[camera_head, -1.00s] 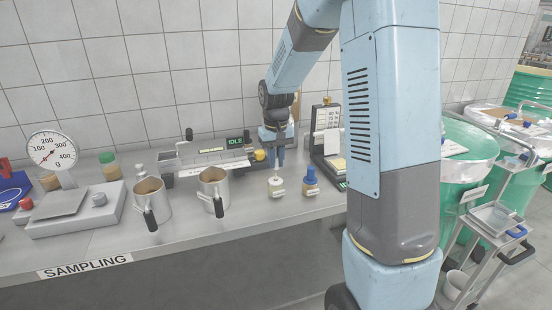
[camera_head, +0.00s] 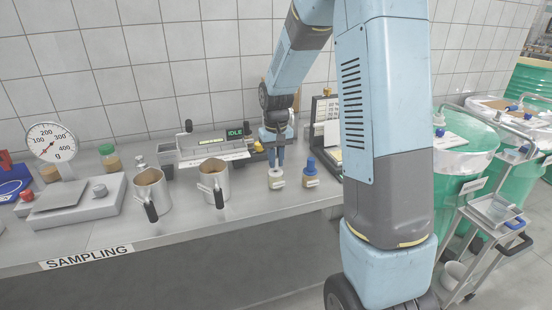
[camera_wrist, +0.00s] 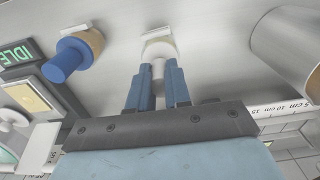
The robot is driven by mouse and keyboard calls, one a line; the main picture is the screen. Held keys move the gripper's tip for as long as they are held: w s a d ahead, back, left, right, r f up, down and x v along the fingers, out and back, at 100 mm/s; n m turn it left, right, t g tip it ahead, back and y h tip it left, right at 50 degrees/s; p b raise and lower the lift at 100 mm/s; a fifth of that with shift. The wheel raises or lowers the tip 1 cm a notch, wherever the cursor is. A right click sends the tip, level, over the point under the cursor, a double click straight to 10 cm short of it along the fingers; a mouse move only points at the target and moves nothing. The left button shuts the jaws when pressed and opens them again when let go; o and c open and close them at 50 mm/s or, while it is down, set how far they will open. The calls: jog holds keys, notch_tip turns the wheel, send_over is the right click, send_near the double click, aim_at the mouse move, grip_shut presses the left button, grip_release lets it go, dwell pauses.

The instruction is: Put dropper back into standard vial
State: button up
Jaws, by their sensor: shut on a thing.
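The standard vial (camera_head: 276,181) with a white top stands upright near the bench's front edge. The dropper lines up with the vial's top. I cannot tell how far it is inside the vial, as the fingers and rim hide its lower part.
A blue-capped vial (camera_head: 311,175) stands close on the right. Two metal jugs (camera_head: 214,183) (camera_head: 152,191) stand left, beyond them a scale (camera_head: 72,195). A device with an IDLE display (camera_head: 235,132) stands behind. Bare bench (camera_head: 245,198) lies between the near jug and the vial.

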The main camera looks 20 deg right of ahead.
jog(key=shift+f, duration=0.65)
jog(key=o, duration=0.7)
jog(key=shift+o, duration=0.2)
jog(key=shift+r, duration=0.15)
notch_tip(320, 180, up, 13)
jog(key=s+r+t, duration=0.3)
jog(key=s+r, duration=0.5)
jog(key=s, duration=0.6)
jog(key=s+t, duration=0.2)
jog(key=s, duration=1.2)
jog(key=shift+r+t, duration=0.15)
jog(key=shift+t, duration=0.15)
